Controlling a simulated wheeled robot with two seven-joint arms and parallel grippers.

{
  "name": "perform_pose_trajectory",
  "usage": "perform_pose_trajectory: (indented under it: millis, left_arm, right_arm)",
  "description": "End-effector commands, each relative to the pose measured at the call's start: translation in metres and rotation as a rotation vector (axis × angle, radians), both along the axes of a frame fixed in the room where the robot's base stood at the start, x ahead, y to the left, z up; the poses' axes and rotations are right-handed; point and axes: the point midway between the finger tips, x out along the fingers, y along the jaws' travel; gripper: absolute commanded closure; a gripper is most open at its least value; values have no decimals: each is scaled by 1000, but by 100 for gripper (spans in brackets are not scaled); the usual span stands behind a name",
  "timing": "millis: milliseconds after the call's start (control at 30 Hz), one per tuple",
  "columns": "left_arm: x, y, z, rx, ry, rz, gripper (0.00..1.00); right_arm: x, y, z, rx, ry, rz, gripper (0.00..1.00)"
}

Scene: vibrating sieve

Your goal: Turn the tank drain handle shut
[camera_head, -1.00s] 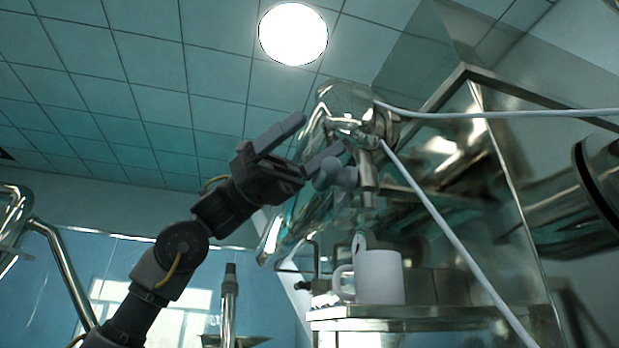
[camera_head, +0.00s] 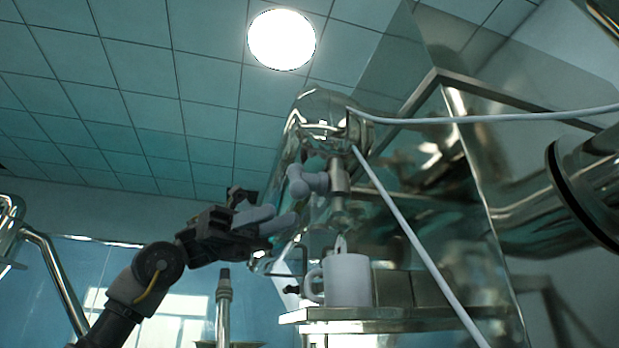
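The tank drain handle (camera_head: 308,181) is a grey, rounded lever on a metal drain valve (camera_head: 339,176) below the shiny tank (camera_head: 318,112). It points left from the valve. My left gripper (camera_head: 285,217) comes in from the left, with its fingers pointing right. The fingertips are below and a little left of the handle, apart from it in the picture. The fingers overlap in this view, so I cannot tell how wide they stand. They hold nothing that I can see. My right gripper is not in view.
A white mug (camera_head: 347,280) stands on a metal shelf (camera_head: 390,320) below the valve. A pale hose (camera_head: 405,225) slants down across the right side. A glass-like panel and large metal pipes fill the right. A metal post (camera_head: 224,305) stands below my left gripper.

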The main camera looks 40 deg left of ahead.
Motion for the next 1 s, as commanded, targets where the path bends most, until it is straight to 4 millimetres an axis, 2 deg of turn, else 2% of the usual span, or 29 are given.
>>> perform_pose_trajectory:
  millis: [100,333,500,767,800,867,1000]
  left_arm:
    - [-8,25,9,-21,-44,-5,70]
    - [-18,59,20,-44,-104,-17,70]
    - [-21,69,22,-50,-121,-20,70]
    - [-21,70,22,-51,-125,-21,70]
    - [-21,70,22,-51,-124,-22,66]
    - [-16,70,29,-50,-103,-24,59]
    - [19,75,62,-38,80,-40,58]
  right_arm:
    - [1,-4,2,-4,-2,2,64]
    - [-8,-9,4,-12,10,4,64]
    - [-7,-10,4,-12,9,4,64]
    - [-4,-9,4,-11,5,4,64]
    - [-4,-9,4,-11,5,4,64]
    - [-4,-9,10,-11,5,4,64]
    - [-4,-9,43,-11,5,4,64]
